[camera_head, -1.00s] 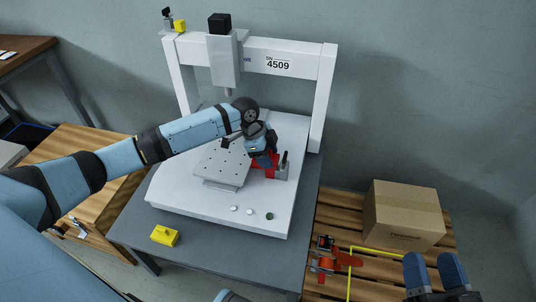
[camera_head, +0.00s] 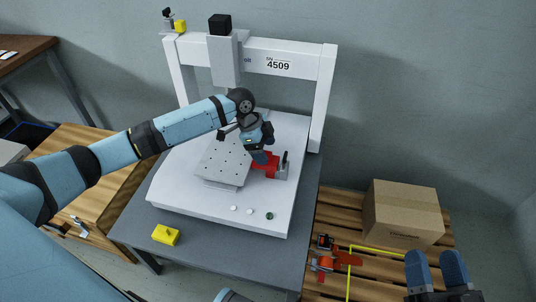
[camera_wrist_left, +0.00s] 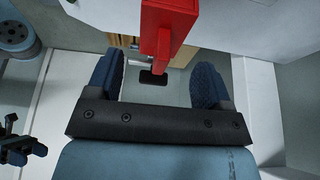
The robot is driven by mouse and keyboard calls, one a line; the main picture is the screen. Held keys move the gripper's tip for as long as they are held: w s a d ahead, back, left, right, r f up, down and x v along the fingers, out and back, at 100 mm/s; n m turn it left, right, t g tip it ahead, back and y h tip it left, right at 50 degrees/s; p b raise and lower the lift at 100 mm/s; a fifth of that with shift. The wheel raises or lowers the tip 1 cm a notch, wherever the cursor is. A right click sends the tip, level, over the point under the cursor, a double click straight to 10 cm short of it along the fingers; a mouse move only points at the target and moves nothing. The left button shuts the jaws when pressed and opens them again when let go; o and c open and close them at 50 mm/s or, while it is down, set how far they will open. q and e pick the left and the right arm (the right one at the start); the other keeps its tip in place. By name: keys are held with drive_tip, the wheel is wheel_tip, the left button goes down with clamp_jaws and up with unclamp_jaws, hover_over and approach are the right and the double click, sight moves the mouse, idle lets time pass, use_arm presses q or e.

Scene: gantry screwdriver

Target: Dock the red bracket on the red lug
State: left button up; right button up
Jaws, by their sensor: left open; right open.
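A red part (camera_head: 265,168) sits on the white machine bed, to the right of the drilled plate, against a small grey clamp (camera_head: 282,172) with a black handle. I cannot separate bracket from lug there in the head view. In the left wrist view a wide red block (camera_wrist_left: 168,12) with a narrower red piece (camera_wrist_left: 162,46) reaches down from the top. My left gripper (camera_head: 261,151) is open just above and behind the red part; in the wrist view its fingers (camera_wrist_left: 157,82) are apart and grip nothing. My right gripper (camera_head: 437,270) is open and empty at the lower right.
The white gantry (camera_head: 295,60) stands over the bed. A yellow block (camera_head: 165,235) lies on the grey table's front left. A cardboard box (camera_head: 403,215) and an orange-red device (camera_head: 325,263) are on the pallet at right.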

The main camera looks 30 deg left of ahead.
use_arm(q)
drive_tip(key=p+v, duration=0.1)
drive_tip(key=v, duration=0.3)
drive_tip(key=shift+a+r, duration=0.15)
drive_tip(key=shift+r, duration=0.25)
drive_tip(key=p+v, duration=0.1)
drive_tip(key=v, duration=0.3)
drive_tip(key=s+d+f+n+t+h, duration=0.25)
drive_tip(key=s+d, duration=0.25)
drive_tip(key=d, duration=0.5)
drive_tip(key=s+d+f+n+t+h, duration=0.1)
drive_tip(key=s+d+f+t+h, duration=0.15)
drive_tip(key=s+d, duration=0.5)
drive_tip(key=s+d+r+n+t+y, duration=0.1)
drive_tip(key=s+d+r+n+t, duration=0.2)
drive_tip(key=s+r+n+t, duration=0.5)
wheel_tip(320, 180, up, 4)
drive_tip(key=shift+s+f+t+y, duration=0.2)
drive_tip(key=shift+s+t+y, duration=0.1)
drive_tip(key=shift+s+t, duration=0.75)
use_arm(e)
drive_tip(key=shift+w+d+f+g+h, duration=0.1)
drive_tip(key=shift+d+f+g+h, duration=0.2)
drive_tip(key=shift+f+h, duration=0.2)
drive_tip(key=shift+d+f+g+h, duration=0.3)
drive_tip(key=shift+f+h, duration=0.1)
drive_tip(key=shift+f, duration=0.2)
use_arm(q)
drive_tip(key=shift+w+n, duration=0.15)
drive_tip(key=shift+n, duration=0.1)
